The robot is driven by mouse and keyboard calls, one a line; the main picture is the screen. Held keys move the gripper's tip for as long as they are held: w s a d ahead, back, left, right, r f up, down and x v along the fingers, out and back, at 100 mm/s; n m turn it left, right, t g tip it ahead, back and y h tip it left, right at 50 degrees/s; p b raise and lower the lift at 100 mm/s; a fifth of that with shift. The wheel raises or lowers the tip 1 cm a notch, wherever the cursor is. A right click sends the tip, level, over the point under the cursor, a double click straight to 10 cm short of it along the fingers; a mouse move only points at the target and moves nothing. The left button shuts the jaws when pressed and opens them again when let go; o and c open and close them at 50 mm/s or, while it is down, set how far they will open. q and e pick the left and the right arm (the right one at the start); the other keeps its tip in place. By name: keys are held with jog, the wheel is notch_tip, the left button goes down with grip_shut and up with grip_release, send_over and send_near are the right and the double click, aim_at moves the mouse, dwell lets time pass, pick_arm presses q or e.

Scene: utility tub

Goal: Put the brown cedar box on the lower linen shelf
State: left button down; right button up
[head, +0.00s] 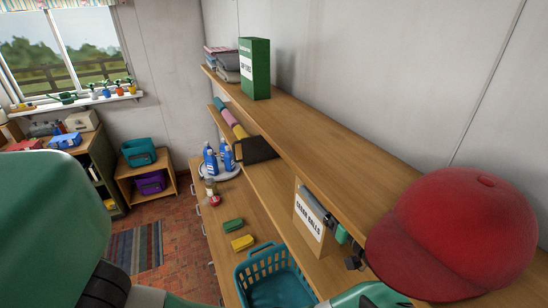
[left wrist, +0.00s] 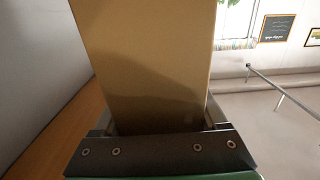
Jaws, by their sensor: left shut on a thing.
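The brown cedar box (head: 307,218), with a white label reading "CEDAR BALLS", is upright at the right end of the visible lower linen shelf (head: 262,180), by the edge of the upper shelf. My left gripper (head: 328,216) is shut on the box from its right side. In the left wrist view the box's tan face (left wrist: 150,65) fills the middle, between the fingers of my left gripper (left wrist: 157,122). Whether the box's underside touches the shelf is hidden. My right gripper is not in view.
The upper shelf (head: 310,130) overhangs, holding a green box (head: 254,68), folded cloths (head: 223,62) and a red cap (head: 455,235). A dark box (head: 257,149) stands on the lower shelf. Below are a blue basket (head: 262,270), sponges (head: 238,238) and a bottle tray (head: 219,172).

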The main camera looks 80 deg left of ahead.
pick_arm(q)
jog(key=shift+s+f, duration=0.1)
jog(key=shift+f, duration=2.5)
grip_release()
jog(key=b+v, duration=0.4)
jog(key=v, duration=0.8)
